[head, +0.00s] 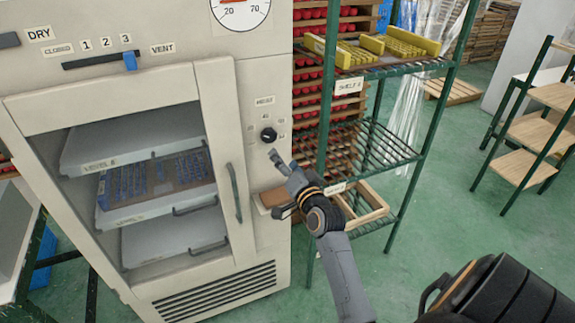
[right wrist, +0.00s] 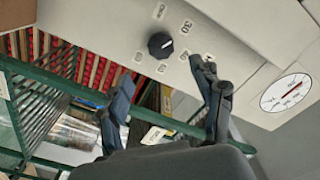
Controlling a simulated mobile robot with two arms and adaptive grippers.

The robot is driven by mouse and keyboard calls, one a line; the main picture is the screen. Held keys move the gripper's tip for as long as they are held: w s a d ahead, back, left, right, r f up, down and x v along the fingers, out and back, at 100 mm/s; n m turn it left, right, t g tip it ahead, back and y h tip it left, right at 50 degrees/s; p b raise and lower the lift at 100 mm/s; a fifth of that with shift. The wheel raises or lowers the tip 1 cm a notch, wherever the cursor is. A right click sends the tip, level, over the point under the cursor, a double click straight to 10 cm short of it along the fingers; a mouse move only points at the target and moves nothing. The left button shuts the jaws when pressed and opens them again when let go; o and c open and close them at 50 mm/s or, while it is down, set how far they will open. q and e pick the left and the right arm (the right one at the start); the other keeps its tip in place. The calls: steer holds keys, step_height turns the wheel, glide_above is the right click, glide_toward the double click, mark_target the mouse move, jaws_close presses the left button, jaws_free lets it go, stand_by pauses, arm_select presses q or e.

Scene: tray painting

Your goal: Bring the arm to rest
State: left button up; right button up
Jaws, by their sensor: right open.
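My right gripper (head: 277,160) reaches up from the lower right in the head view, its fingers just below the black knob (head: 268,135) on the cabinet front. In the right wrist view the two fingers of my right gripper (right wrist: 162,72) stand apart with nothing between them. The knob (right wrist: 160,45) shows beyond the fingertips there, clear of both fingers. My left gripper is in neither view.
The drying cabinet (head: 275,215) has a closed glazed door with a handle (head: 234,193); trays show inside. A blue slider (head: 130,61) sits at 3. Close right stands a green shelf rack (head: 327,95) with yellow items. Open green floor (head: 440,220) lies beyond it.

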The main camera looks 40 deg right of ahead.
steer(key=shift+v, duration=0.8)
steer(key=shift+w+f, duration=0.1)
steer(key=s+a+f+n+g+y+b, duration=0.1)
steer(key=s+a+f+n+g, duration=0.2)
steer(key=f, duration=1)
steer(key=s+a+f+n+g+y+b, duration=0.1)
steer(key=s+a+f+g+y, duration=0.2)
steer(key=f, duration=1)
steer(key=s+a+f+n+g, duration=0.1)
steer(key=s+a+f+n, duration=0.3)
steer(key=f, duration=0.9)
steer(key=s+a+f+n+g+b, duration=0.1)
steer(key=s+a+f+g, duration=0.2)
steer(key=s+f, duration=0.55)
steer(key=s+a+f+n+g+b, duration=0.1)
steer(key=s+a+f+n+g, duration=0.15)
steer(key=s+f, duration=0.65)
steer(key=s+f+n+g, duration=0.1)
steer(key=s+f+g, duration=0.1)
steer(key=s, duration=0.8)
steer(key=s+f+n+g, duration=0.2)
steer(key=s+f, duration=0.2)
steer(key=s, duration=0.7)
steer(key=shift+s+a+f+b, duration=0.2)
steer(key=shift+a+f+b, duration=0.1)
steer(key=shift+f, duration=0.1)
